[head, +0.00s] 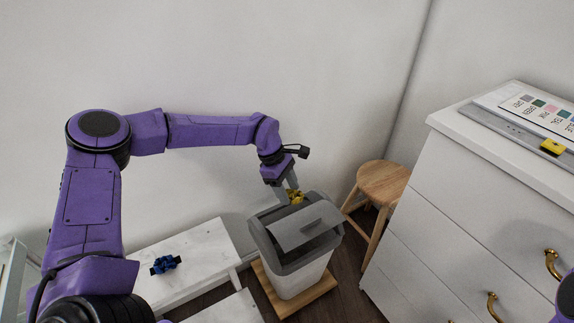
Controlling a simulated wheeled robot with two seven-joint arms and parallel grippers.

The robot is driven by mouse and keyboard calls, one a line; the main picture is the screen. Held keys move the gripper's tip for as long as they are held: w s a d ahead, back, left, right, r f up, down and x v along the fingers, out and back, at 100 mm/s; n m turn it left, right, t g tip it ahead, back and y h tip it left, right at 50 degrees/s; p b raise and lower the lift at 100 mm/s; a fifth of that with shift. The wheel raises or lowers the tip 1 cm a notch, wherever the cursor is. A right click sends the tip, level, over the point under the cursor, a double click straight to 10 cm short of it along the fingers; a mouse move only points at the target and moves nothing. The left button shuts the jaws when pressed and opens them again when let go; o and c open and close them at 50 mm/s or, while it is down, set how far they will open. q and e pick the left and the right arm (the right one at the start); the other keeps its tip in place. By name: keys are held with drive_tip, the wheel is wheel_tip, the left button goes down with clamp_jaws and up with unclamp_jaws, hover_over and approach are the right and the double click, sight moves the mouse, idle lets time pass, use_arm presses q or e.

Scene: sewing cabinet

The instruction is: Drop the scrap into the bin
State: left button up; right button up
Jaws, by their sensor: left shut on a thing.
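My left gripper (289,191) is above the back part of the bin's opening, fingers pointing down. It is shut on the scrap (295,196), a small crumpled yellow piece, at or just above the rim. The bin (303,277) is white with a grey top and a grey lid flap (301,227) lying across part of the opening. The dark inside of the bin is mostly hidden by the flap. My right gripper is not in view.
The bin stands on a wooden board (322,288). A white bench (208,240) at left holds a blue and black object (165,264). A wooden stool (382,181) stands behind right. A white drawer cabinet (440,200) fills the right, with a yellow item (552,147) on top.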

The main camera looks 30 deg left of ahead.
use_arm(q)
wheel_tip(320, 180, down, 6)
drive_tip(key=w+a+n+b, duration=0.1)
drive_tip(key=a+n+b, duration=0.1)
drive_tip(key=b, duration=0.1)
drive_tip(key=shift+w+r+n+t+b, duration=0.2)
drive_tip(key=shift+w+n+t+b, duration=0.1)
drive_tip(key=shift+w+t+b, duration=0.1)
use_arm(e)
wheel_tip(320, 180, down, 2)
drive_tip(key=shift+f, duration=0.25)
use_arm(q)
drive_tip(key=o, duration=1.1)
drive_tip(key=p+v, duration=0.1)
drive_tip(key=v, duration=0.9)
drive_tip(key=shift+s+a+r, duration=0.1)
drive_tip(key=shift+r, duration=0.2)
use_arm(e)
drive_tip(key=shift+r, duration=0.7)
use_arm(q)
drive_tip(key=shift+f, duration=0.1)
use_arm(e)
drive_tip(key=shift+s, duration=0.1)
